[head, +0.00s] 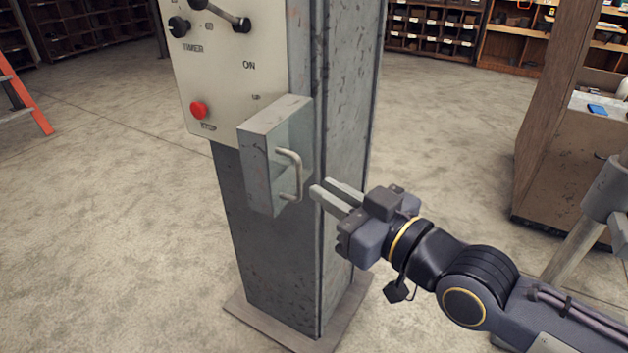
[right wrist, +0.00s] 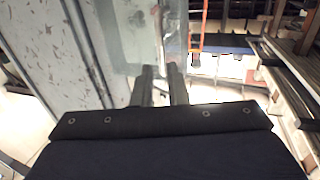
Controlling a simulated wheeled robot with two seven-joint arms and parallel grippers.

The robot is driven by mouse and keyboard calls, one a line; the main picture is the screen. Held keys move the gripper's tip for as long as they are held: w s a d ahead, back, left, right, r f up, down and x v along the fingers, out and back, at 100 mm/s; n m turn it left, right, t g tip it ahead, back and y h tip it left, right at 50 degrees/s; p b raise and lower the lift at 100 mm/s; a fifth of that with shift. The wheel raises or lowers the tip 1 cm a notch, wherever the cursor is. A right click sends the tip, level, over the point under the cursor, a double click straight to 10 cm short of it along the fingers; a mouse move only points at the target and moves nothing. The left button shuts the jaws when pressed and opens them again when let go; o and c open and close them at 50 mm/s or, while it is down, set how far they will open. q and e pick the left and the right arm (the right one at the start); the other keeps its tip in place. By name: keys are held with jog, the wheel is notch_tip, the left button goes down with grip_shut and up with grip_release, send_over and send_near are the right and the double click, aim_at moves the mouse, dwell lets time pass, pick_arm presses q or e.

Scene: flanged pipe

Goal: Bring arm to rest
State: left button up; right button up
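My right gripper (head: 322,187) reaches in from the lower right in the head view. Its two fingers are apart with a gap between them, and nothing is held. The fingertips are just right of the bent metal handle (head: 295,172) on a grey box (head: 258,170) fixed to the post; they look apart from the handle. In the right wrist view the fingers (right wrist: 163,80) are also parted, with the pale handle (right wrist: 158,35) beyond them. My left gripper is not in view.
The grey metal post (head: 345,130) stands on a base plate, with a control panel (head: 225,75) and red button (head: 199,110). A wooden cabinet (head: 560,130) stands at the right, an orange ladder (head: 25,95) at the left. Open floor lies left of the post.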

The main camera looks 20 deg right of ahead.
jog(key=shift+s+d, duration=0.2)
jog(key=shift+s, duration=0.25)
jog(key=s+d+f+m+g+h, duration=0.25)
jog(key=s+f+g, duration=0.25)
jog(key=f, duration=0.5)
jog(key=s+d+f+m+g+h, duration=0.15)
jog(key=s+f+m+g, duration=0.3)
jog(key=f, duration=0.45)
notch_tip(320, 180, up, 18)
jog(key=s+g+p, duration=0.1)
jog(key=p, duration=1.7)
jog(key=shift+n+p, duration=0.3)
jog(key=shift+p, duration=0.05)
